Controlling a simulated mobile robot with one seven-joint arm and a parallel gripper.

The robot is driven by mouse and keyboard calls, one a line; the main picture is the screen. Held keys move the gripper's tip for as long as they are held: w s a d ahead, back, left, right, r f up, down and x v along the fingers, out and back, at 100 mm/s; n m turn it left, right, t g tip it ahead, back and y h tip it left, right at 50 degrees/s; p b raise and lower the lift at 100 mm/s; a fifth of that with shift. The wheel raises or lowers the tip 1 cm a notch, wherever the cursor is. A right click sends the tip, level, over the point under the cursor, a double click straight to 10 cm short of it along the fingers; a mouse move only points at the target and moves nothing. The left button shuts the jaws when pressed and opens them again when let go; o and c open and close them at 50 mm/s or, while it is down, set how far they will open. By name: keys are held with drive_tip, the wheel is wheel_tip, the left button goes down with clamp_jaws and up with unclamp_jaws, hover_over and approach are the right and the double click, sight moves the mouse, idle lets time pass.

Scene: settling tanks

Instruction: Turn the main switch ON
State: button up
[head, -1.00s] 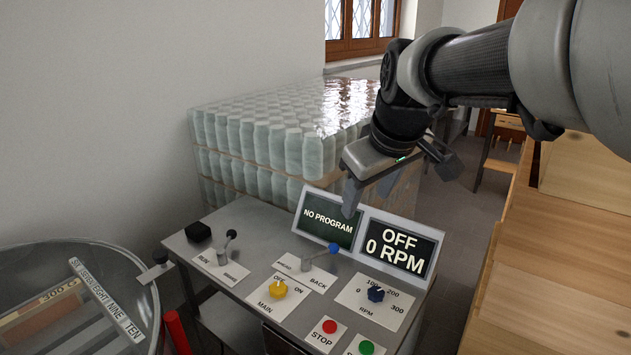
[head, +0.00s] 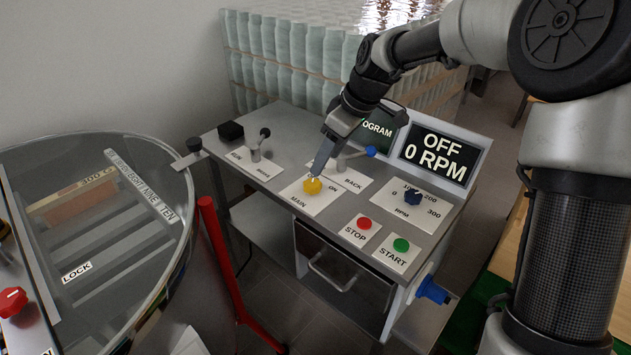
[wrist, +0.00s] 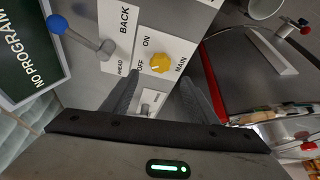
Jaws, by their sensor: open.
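The main switch is a yellow knob (head: 313,186) on a white plate lettered MAIN, OFF and ON, on the grey control panel. In the head view my gripper (head: 316,172) reaches down to the knob from above and covers the OFF lettering. In the wrist view the yellow knob (wrist: 160,62) lies just beyond the two spread fingers (wrist: 160,98), near the middle. The gripper is open with nothing between the fingers. I cannot tell whether a finger touches the knob. The display (head: 437,152) reads OFF, 0 RPM.
The blue-tipped lever (head: 370,151) stands close behind the knob. A black-knobbed lever (head: 264,134) is to the left. A round glass-topped tank (head: 100,230) stands left.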

sight(313, 183)
drive_tip(key=b+x, duration=0.1)
drive_tip(key=x, duration=0.8)
drive_tip(key=c, duration=1)
drive_tip(key=shift+c, duration=0.2)
